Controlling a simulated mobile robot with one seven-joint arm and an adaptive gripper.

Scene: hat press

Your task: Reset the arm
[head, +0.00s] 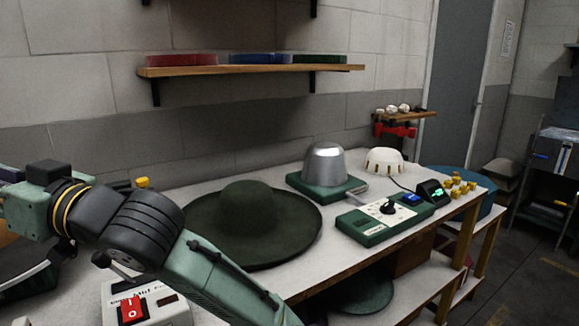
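My arm (215,275) rises from the bottom edge to a black ribbed joint (140,228) and runs on to the left edge. My gripper does not show in the head view, so I cannot see whether it holds anything. A dark green wide-brimmed hat (250,220) lies on the white-topped table (300,262), behind and right of my arm. A silver dome on a green base (325,165) stands behind the hat. My arm hides part of the table's left side.
A green control box (378,222) with a black knob and a white perforated dome (384,161) are on the table. A white box with a red switch (130,310) is close below my arm. A wall shelf (250,70) hangs above. Floor is open at right.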

